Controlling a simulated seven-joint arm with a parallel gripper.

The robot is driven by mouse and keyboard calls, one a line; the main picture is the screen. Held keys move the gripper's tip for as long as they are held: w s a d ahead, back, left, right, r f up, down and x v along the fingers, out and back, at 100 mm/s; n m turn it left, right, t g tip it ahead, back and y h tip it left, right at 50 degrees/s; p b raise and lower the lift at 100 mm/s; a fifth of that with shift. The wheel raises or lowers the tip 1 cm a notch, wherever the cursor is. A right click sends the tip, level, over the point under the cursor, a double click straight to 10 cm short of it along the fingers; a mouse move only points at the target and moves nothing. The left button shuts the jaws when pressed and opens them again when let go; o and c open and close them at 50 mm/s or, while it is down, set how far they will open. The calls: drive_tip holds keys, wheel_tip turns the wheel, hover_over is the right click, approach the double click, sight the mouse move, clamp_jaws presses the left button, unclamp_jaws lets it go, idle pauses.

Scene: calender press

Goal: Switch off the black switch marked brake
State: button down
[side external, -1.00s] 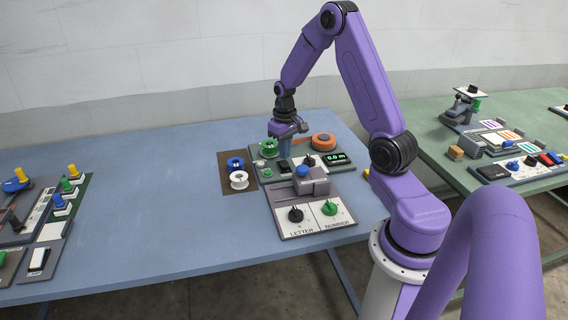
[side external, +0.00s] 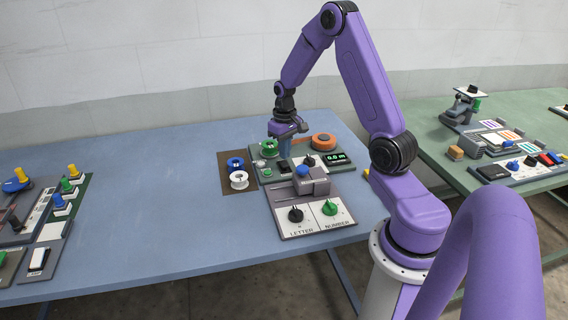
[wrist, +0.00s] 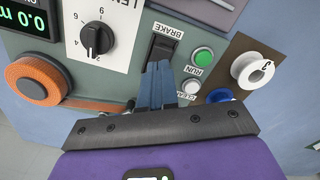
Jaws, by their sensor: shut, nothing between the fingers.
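The black brake switch (wrist: 161,47) sits on a grey panel in the wrist view, beside a label reading BRAKE. In the side view the switch (side external: 284,166) is a small dark block just below my gripper. My gripper (wrist: 159,66) is shut and empty, its blue fingertips together at the near end of the switch. In the side view my gripper (side external: 285,153) points down over the panel. I cannot tell whether the fingertips touch the switch. The fingers hide the near end of the switch.
A green RUN button (wrist: 202,55) and a white button (wrist: 191,87) sit close beside the switch. A black length knob (wrist: 97,38), an orange spool (wrist: 37,80) and a display (wrist: 27,21) share the panel. A white spool (wrist: 252,71) lies on a brown mat.

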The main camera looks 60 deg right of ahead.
sight(284, 164)
drive_tip(key=shift+f, duration=1.35)
idle(1.4)
drive_tip(key=shift+r, duration=3.55)
drive_tip(key=shift+a, duration=0.1)
